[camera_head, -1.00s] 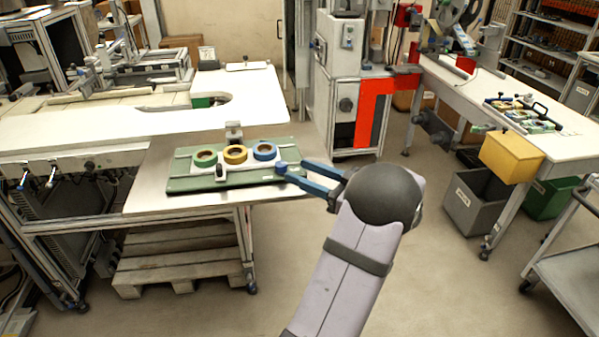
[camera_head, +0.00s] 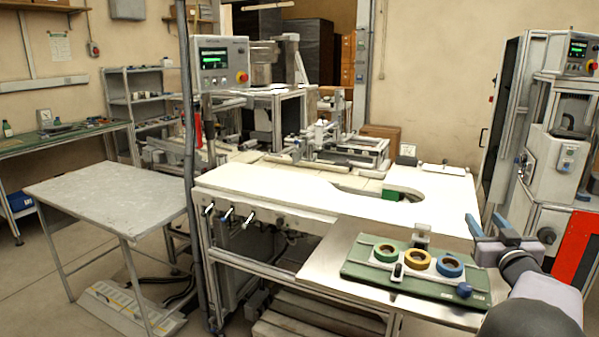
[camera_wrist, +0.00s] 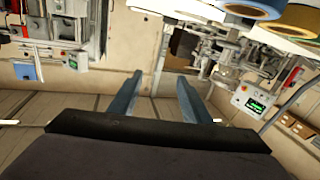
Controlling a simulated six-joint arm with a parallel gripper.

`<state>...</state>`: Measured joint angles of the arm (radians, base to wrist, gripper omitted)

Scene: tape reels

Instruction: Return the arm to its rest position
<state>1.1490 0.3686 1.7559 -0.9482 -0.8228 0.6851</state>
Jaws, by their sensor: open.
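My gripper (camera_head: 485,217) is at the right in the head view. Its two blue fingers are spread, with nothing between them, and point up and away past the right end of the green board (camera_head: 360,272). In the wrist view my gripper (camera_wrist: 160,76) also shows open and empty. A green reel (camera_head: 386,253), a yellow reel (camera_head: 419,262) and a blue reel (camera_head: 449,266) sit in a row on a white plate on the board. The blue reel (camera_wrist: 253,8) and yellow reel (camera_wrist: 290,14) show at the wrist view's top right. My gripper is apart from the reels.
The board lies on a steel shelf (camera_head: 318,262) in front of a white worktop (camera_head: 290,196). A machine with a red panel (camera_head: 577,245) stands right of my arm. A grey pole (camera_head: 190,150) rises left of the worktop, beside a bare grey table (camera_head: 105,195).

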